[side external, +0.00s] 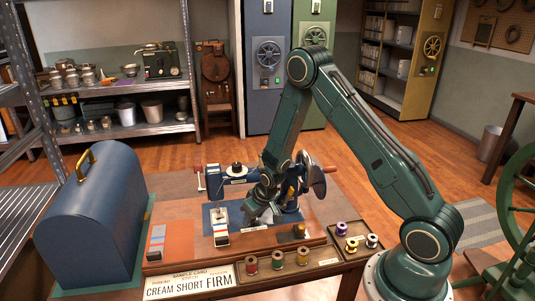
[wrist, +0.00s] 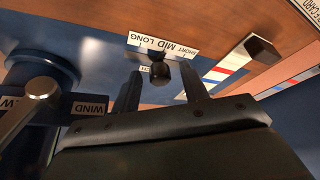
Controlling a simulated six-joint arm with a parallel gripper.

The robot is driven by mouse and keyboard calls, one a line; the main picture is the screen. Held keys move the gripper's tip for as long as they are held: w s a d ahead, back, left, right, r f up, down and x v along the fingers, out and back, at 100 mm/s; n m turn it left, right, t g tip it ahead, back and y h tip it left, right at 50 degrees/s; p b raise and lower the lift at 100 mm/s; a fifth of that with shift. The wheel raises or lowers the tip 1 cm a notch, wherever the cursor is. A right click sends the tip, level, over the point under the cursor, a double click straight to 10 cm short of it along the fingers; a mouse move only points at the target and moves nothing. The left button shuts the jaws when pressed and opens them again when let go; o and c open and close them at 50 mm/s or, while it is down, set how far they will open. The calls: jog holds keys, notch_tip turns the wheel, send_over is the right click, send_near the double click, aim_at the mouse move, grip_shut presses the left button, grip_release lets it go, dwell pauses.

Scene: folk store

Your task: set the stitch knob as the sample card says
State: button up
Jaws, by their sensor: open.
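The sample card (side external: 190,285) at the table front reads CREAM SHORT FIRM. The blue sewing machine (side external: 238,178) stands on the table behind it. In the wrist view the small dark stitch knob (wrist: 159,73) sits beside a white label (wrist: 162,47) with SHORT, MID and LONG. I cannot tell which word the knob is set to. My gripper (wrist: 160,88) is open, one finger on each side of the knob, with visible gaps. In the side view my gripper (side external: 262,213) is low at the machine's front and hides the knob.
A tray (side external: 240,278) of coloured thread spools lies at the table front, with more spools to its right. A large blue domed case (side external: 95,215) stands at the left. In the wrist view a lever with a dark tip (wrist: 262,50) and a WIND label (wrist: 90,108) lie near my fingers.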

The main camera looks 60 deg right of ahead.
aim_at(241, 224)
grip_shut()
jog(key=shift+w+a, duration=1.2)
jog(key=shift+c, duration=0.6)
grip_release()
jog(key=shift+w+a, duration=0.1)
jog(key=shift+o, duration=0.6)
jog(key=shift+s+r, duration=0.2)
jog(key=d+v, duration=0.1)
jog(key=v, duration=1.2)
jog(key=shift+a+r, duration=0.2)
jog(key=shift+a, duration=0.25)
